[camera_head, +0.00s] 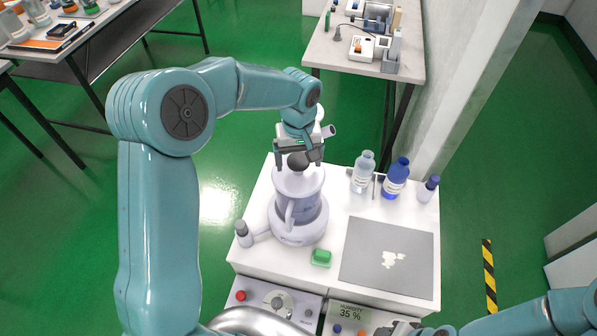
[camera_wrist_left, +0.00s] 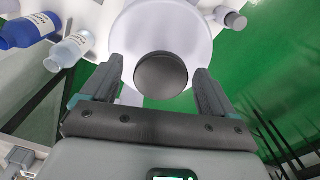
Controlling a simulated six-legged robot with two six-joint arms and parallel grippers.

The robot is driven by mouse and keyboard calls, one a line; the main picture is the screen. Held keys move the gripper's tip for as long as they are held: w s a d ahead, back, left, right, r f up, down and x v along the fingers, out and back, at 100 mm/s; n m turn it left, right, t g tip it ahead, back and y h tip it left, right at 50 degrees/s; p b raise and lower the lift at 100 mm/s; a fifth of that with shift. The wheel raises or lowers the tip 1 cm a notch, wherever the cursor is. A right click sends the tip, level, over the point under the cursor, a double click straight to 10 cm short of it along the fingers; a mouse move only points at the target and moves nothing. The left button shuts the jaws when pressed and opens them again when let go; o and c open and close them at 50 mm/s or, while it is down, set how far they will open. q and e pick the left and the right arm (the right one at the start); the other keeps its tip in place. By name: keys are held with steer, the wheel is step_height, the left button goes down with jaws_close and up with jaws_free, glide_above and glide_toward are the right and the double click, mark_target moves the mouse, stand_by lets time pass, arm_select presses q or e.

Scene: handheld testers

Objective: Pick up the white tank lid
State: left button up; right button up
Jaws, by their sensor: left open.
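The white tank lid (camera_head: 287,183) sits on top of the pale tank (camera_head: 305,213) and has a round dark knob (camera_head: 298,162). In the left wrist view the lid (camera_wrist_left: 195,28) shows as a white disc behind the knob (camera_wrist_left: 161,76). My left gripper (camera_head: 298,155) is open above the lid, pointing down. Its two fingers stand on either side of the knob, with a gap on each side in the left wrist view (camera_wrist_left: 159,70). My right arm enters at the bottom right; its gripper (camera_head: 395,328) is only partly visible at the lower edge.
On the white table (camera_head: 340,209), a clear bottle (camera_head: 363,172), a blue bottle (camera_head: 396,180) and a small dark-capped bottle (camera_head: 428,189) stand at the back right. A green block (camera_head: 321,258) and a grey mat (camera_head: 410,258) lie in front. Another small bottle (camera_head: 243,233) stands left.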

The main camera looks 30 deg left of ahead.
arm_select(q)
steer(key=shift+s+f, duration=0.15)
steer(key=shift+f, duration=0.05)
steer(key=c, duration=1.2)
